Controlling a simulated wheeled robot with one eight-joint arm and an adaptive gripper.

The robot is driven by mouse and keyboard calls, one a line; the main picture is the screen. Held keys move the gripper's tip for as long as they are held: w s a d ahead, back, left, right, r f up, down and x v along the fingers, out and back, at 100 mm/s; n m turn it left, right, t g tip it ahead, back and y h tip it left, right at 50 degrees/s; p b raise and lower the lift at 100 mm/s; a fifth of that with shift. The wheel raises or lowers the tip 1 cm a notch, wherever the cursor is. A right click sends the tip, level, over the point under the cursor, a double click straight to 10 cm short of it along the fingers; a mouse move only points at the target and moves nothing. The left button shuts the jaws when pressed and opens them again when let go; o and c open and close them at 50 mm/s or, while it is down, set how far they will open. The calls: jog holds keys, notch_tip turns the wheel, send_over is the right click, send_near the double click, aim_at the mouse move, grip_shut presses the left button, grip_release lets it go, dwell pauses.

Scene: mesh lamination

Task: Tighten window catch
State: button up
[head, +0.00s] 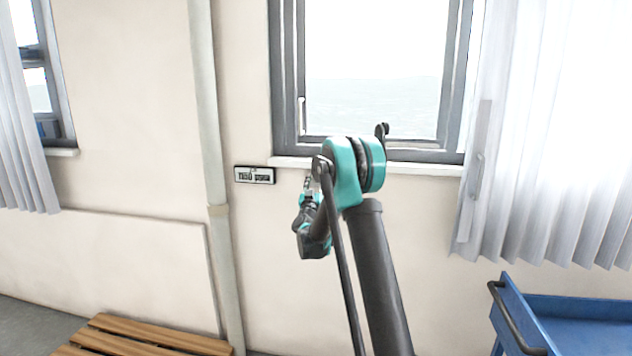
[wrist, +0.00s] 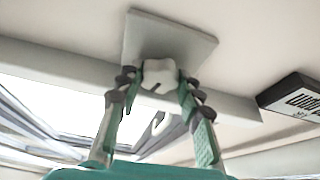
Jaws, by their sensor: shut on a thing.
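In the wrist view a white lobed knob (wrist: 158,72) with a dark slot mark sits against a pale square plate (wrist: 172,36). I take this knob to be the window catch. My gripper (wrist: 159,80) has one finger on each side of the knob and is shut on it. In the head view my gripper (head: 308,184) is small, near the wall below the left part of the window sill. The knob and plate cannot be made out there. The grey-framed window (head: 289,75) is behind my arm.
A small sign (head: 255,175) is on the wall left of my gripper and shows in the wrist view (wrist: 293,97). A vertical pipe (head: 207,130) runs farther left. A wooden slatted bench (head: 145,340), a blue cart (head: 580,308) and white curtains (head: 560,130) stand apart from my gripper.

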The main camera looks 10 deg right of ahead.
jog(key=m+g+h, duration=0.1)
jog(key=m+h, duration=0.1)
jog(key=m, duration=0.2)
jog(key=m+g+h, duration=0.1)
jog(key=m+h, duration=0.1)
jog(key=m, duration=0.3)
jog(key=shift+a, duration=0.15)
jog(key=shift+m, duration=0.3)
jog(key=o, duration=1.2)
jog(key=shift+c, duration=0.2)
jog(key=v, duration=1.2)
jog(key=shift+w+a+r, duration=0.1)
